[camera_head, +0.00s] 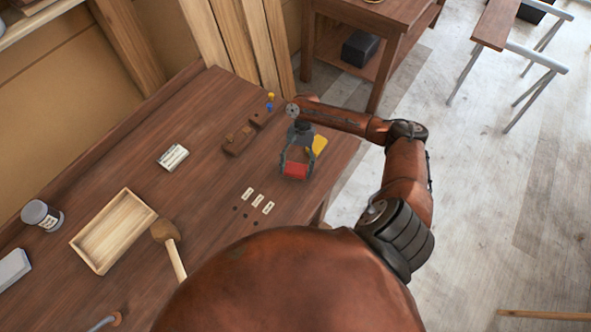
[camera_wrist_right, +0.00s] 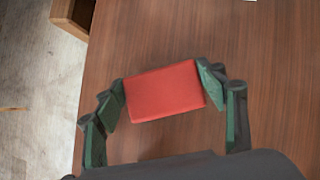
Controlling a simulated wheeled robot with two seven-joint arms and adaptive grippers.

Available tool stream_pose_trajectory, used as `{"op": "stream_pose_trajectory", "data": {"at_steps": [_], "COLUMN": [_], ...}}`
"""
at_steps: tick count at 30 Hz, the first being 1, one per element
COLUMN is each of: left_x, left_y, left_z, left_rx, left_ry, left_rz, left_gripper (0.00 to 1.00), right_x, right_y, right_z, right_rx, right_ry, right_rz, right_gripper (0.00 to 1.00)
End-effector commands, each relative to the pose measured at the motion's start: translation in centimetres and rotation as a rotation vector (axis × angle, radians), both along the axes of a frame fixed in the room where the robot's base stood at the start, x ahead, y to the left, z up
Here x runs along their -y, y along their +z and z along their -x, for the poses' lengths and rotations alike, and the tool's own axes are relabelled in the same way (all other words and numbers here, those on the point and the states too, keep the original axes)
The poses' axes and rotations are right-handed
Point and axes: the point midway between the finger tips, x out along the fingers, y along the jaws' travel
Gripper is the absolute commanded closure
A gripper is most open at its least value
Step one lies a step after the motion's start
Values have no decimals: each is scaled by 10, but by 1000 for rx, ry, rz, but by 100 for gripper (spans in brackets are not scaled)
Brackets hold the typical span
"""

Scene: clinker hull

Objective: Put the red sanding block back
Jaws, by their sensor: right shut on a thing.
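The red sanding block (camera_head: 296,170) is between the fingers of my right gripper (camera_head: 297,165) over the right part of the workbench. In the right wrist view the block (camera_wrist_right: 164,91) is a red, slightly tilted rectangle. The right gripper's fingertips (camera_wrist_right: 165,90) press on its left and right ends. Bare bench top shows around it, and I cannot tell how high above the bench it is. A yellow block (camera_head: 316,145) lies just behind the right gripper, partly hidden by it. My left gripper is not in view.
A wooden holder (camera_head: 238,140) and small blue and yellow items (camera_head: 270,102) stand behind. Several white labels (camera_head: 258,201) lie beside dark holes in front. An open wooden tray (camera_head: 113,231), a mallet (camera_head: 166,233) and a grey-lidded jar (camera_head: 41,215) are at left.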

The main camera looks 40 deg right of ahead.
Motion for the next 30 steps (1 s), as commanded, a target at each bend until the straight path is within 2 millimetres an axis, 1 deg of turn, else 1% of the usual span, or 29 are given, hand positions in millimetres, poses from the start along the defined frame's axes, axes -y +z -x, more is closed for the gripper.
{"op": "stream_pose_trajectory", "data": {"at_steps": [22,23,30], "left_x": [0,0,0], "left_y": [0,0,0], "left_z": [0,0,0], "left_rx": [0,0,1], "left_ry": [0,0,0], "left_rz": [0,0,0], "left_gripper": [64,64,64], "right_x": [0,0,0], "right_y": [-12,-12,-12], "right_z": [0,0,0], "right_rx": [0,0,-1], "right_ry": [1,1,0], "right_rz": [-1,-1,-1], "right_gripper": [74,35,18]}}
